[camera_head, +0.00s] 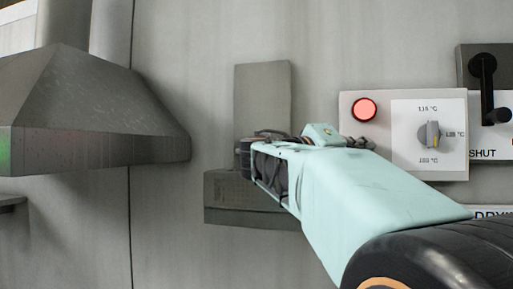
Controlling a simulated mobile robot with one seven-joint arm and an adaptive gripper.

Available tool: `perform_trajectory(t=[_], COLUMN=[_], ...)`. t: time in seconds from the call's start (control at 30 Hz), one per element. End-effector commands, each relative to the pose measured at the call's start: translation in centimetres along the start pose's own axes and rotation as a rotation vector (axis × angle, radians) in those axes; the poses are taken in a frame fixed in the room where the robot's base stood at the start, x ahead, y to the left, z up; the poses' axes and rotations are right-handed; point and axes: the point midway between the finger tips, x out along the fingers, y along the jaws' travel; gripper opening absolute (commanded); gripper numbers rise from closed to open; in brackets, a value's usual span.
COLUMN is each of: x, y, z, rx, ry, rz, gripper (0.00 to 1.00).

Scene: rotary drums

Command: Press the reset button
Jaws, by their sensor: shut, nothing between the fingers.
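A round, glowing red button or lamp (364,109) with a dark rim sits at the upper left of a light control panel (355,98) on the wall. I read no "reset" label on it. My arm reaches in from the lower right and covers the panel's lower left. What looks like my gripper (361,142) shows only as small dark grey parts beyond the pale green arm link, just below the red button in the picture. It appears shut and empty. I cannot tell its depth from the panel, and I see no contact with the button.
Right of the button is a grey rotary knob (430,134) on a white temperature dial plate. A black lever handle (487,88) is at the far right, near the word "SHUT". A grey wall plate and ledge (228,208) are behind my arm. A metal hood (85,110) juts out left.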

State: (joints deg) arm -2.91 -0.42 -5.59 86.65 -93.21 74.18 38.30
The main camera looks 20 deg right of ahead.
Motion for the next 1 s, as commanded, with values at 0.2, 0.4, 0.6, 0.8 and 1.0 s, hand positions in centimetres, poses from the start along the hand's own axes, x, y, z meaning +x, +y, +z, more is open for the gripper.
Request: perform_trajectory(t=[0.2,0.4,0.6,0.8,1.0], x=[0.04,0.09,0.25,0.41,0.59], y=[-0.01,-0.05,-0.18,-0.29,-0.39], z=[-0.02,-0.05,-0.16,-0.29,-0.41], rx=[0.0,-0.001,-0.001,-0.001,-0.001], ry=[0.0,0.0,0.0,0.0,0.0], rz=[0.0,0.0,0.0,0.0,0.0], gripper=[0.0,0.0,0.0,0.0,0.0])
